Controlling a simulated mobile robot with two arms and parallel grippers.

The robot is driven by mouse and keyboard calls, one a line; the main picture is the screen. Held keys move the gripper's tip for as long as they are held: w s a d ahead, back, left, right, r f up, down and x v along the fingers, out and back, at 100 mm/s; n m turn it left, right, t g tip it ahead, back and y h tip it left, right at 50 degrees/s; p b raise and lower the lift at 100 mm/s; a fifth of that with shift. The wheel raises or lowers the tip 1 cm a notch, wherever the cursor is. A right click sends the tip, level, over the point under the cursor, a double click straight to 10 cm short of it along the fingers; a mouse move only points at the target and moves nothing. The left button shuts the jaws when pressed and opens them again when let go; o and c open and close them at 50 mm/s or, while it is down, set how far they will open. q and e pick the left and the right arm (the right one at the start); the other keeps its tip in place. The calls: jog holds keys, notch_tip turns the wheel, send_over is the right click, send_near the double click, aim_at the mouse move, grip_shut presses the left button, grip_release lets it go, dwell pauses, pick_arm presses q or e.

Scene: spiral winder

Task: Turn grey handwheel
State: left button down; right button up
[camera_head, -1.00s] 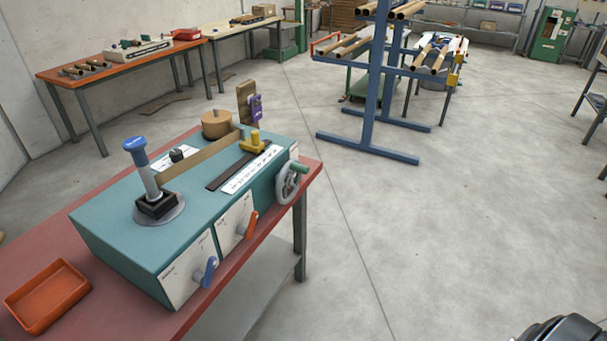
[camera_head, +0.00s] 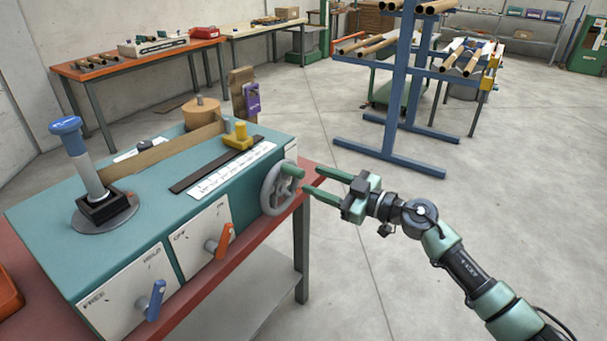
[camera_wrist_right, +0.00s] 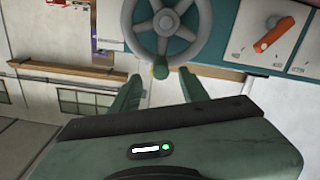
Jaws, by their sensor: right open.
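The grey handwheel (camera_head: 277,188) is on the right end of the teal winder box (camera_head: 150,195). Its green handle (camera_head: 291,169) sticks out from the upper right of its rim. My right gripper (camera_head: 311,182) is open and empty, just right of the wheel, its green fingers pointing at the handle side. In the right wrist view the handwheel (camera_wrist_right: 163,22) is at the top, and the handle (camera_wrist_right: 160,70) lies ahead of and between the two open fingertips (camera_wrist_right: 160,82). I cannot tell whether the fingers touch the handle. My left gripper is out of view.
An orange lever (camera_head: 220,243) and a blue lever (camera_head: 153,300) are on the box front. A blue-topped post (camera_head: 82,155) stands on the box. The red bench (camera_head: 262,232) holds the box. A blue pipe rack (camera_head: 398,90) stands behind; the floor to the right is clear.

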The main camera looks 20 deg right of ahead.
aim_at(303, 176)
jog(key=x, duration=0.7)
jog(key=shift+s, duration=0.1)
grip_shut()
dwell(1.2)
